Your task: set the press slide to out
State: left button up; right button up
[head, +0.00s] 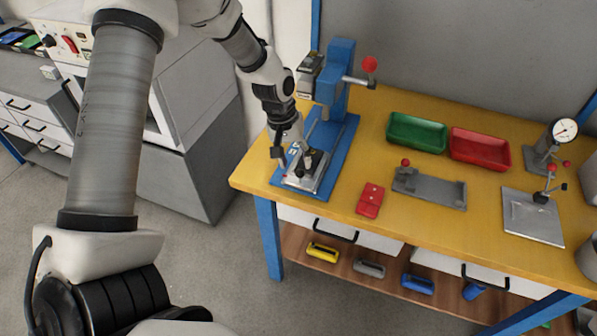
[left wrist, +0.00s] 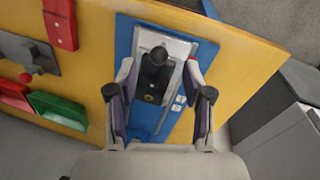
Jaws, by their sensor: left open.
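The blue press (head: 341,75) stands at the left end of the yellow bench, with a red-ball lever at its upper right. Its slide, a silver plate (head: 302,184) with a black block and knob, lies at the front of the blue base. Contact with the knob cannot be told.
A red block (head: 370,200) and a grey fixture (head: 430,188) lie right of the press. Green (head: 417,132) and red (head: 480,149) trays stand behind. A dial gauge (head: 563,131) and another small fixture (head: 533,215) are at the right. Bench front edge is close to the slide.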

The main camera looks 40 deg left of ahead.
pick_arm(q)
jog(key=r, duration=0.3)
jog(key=a+r, duration=0.1)
jog(key=r, duration=0.1)
jog(key=shift+s+r, duration=0.2)
jog(key=shift+s, duration=0.05)
